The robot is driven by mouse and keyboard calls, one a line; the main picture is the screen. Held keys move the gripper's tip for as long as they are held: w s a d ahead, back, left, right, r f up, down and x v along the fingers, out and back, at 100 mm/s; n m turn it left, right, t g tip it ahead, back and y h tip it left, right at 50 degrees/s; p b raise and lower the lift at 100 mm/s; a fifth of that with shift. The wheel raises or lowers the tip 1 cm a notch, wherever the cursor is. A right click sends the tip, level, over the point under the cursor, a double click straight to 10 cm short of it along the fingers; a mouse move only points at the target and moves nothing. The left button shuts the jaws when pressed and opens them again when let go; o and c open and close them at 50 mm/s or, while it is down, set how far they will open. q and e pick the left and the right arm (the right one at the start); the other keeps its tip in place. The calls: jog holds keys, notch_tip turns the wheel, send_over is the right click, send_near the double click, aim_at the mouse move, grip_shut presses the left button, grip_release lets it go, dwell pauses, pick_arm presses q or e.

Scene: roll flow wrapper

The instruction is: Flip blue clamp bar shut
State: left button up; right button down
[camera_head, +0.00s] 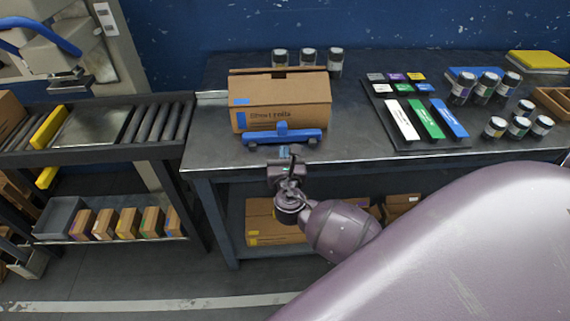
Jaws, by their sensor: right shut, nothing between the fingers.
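The blue clamp bar (300,136) lies level along the lower front of a cardboard box (300,98) printed with lettering, near the table's front edge. A short blue tab stands up from the bar's middle. My right gripper (291,150) is just in front of the bar's middle, at the table edge. It is shut with nothing in it. Whether its tips touch the bar cannot be told from here. My left gripper is not in view.
The dark table (355,150) is bare right of the box. A tray of coloured strips (433,119) and several jars (487,84) stand farther right. A roller conveyor (160,121) adjoins at left. A beige machine (50,50) stands upper left. Boxes sit on shelves below.

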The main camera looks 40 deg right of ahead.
aim_at(282, 131)
jog(key=x, duration=0.7)
jog(key=shift+b, duration=0.35)
